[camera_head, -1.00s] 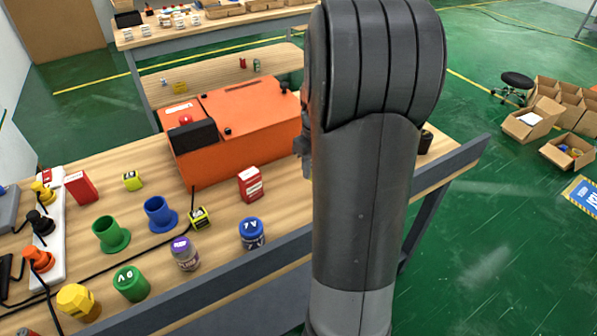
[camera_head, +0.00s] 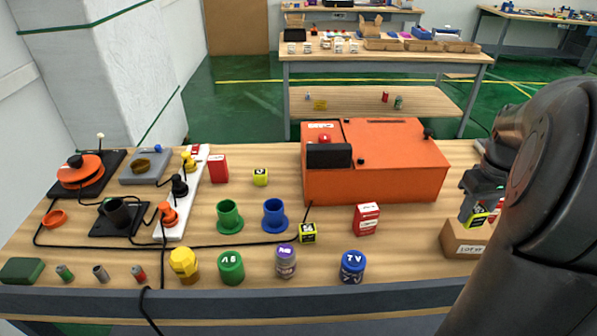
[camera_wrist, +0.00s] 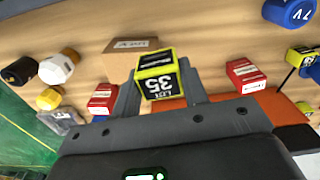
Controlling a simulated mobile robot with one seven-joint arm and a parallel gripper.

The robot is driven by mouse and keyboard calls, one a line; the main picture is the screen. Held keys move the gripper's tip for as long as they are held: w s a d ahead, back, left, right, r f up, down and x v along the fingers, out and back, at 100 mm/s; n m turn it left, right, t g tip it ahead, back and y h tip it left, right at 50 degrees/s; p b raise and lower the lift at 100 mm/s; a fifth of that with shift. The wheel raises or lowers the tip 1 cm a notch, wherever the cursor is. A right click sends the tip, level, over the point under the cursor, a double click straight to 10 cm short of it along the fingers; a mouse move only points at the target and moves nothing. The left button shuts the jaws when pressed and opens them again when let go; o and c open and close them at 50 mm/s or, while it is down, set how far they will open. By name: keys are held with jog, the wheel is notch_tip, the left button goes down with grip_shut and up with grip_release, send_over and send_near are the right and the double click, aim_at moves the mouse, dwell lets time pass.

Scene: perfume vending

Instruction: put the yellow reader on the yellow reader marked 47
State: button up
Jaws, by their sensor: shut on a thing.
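My gripper (camera_head: 478,205) is at the right of the table, shut on a yellow and black cube-shaped reader (camera_head: 476,218). In the wrist view the held reader (camera_wrist: 158,80) sits between the fingers of my gripper (camera_wrist: 160,68), and its label reads 35, upside down. It appears above or beside the cardboard box; the gap is unclear. Another yellow reader (camera_head: 308,233) stands mid-table in front of the orange machine, beside a black cable. A third yellow reader (camera_head: 260,177) stands farther back, left of the machine. Their markings are too small to read for sure.
The orange machine (camera_head: 385,180) fills the table's back right. A cardboard box (camera_head: 462,240) lies below my gripper. A red box (camera_head: 367,219), blue cup (camera_head: 275,216), green cup (camera_head: 229,217) and several jars line the middle and front. A white power strip (camera_head: 184,205) lies left.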

notch_tip(320, 180, up, 11)
jog(key=w+a+r+n, duration=0.1)
jog(key=w+a+n, duration=0.3)
jog(key=w, duration=0.5)
jog(key=w+a+r+n, duration=0.1)
jog(key=w+a+n, duration=0.2)
jog(key=w+a, duration=0.4)
jog(key=n, duration=1)
send_over(260, 172)
notch_tip(260, 172, down, 20)
jog(key=shift+w+d+f, duration=0.1)
jog(key=shift+f, duration=2.1)
